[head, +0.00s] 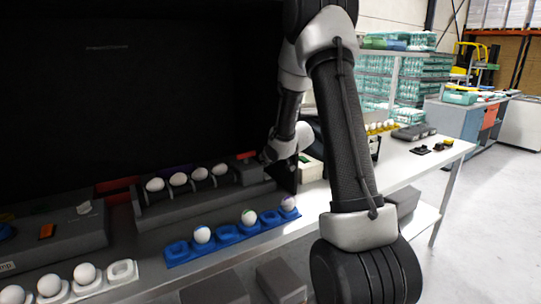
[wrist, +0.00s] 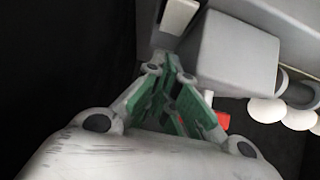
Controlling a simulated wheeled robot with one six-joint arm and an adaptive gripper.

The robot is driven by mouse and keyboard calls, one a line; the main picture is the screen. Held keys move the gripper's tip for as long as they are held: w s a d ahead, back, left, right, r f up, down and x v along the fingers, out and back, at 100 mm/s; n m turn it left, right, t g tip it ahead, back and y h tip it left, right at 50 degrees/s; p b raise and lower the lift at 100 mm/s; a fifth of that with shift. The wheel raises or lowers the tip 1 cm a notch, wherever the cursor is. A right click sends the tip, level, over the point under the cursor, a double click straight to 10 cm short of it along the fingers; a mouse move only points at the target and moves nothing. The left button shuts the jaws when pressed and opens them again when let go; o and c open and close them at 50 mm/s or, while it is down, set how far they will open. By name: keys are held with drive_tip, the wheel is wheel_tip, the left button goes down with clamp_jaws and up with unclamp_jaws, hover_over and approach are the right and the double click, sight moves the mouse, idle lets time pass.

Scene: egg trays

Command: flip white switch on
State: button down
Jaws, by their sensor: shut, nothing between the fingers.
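A small white piece like a switch (head: 84,208) stands on the grey panel at the left in the head view. In the wrist view a white block (wrist: 179,15) sits on a grey surface beside a grey box, just beyond my fingertips; I cannot tell whether it is a switch or which way it is set. My gripper (head: 288,184) is at the right end of the egg roller machine, by the grey box (head: 249,172). In the wrist view its green-padded fingers (wrist: 173,62) are closed together and empty. My arm hides part of the bench.
White eggs (head: 178,179) lie on the rollers left of my gripper. A blue egg tray (head: 176,254) with several eggs lies in front. A white tray (head: 123,272) is at the lower left. Dark machine housing rises behind. Bench space at the right holds small black items (head: 421,150).

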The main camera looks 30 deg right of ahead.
sight(266, 177)
drive_tip(key=shift+w+f, duration=0.1)
drive_tip(key=shift+f, duration=1.35)
drive_tip(key=shift+w+f+g, duration=0.2)
drive_tip(key=shift+f+g, duration=0.1)
drive_tip(key=shift+g, duration=0.1)
drive_tip(key=shift+s, duration=0.2)
drive_tip(key=shift+s, duration=0.65)
drive_tip(key=shift+r, duration=0.15)
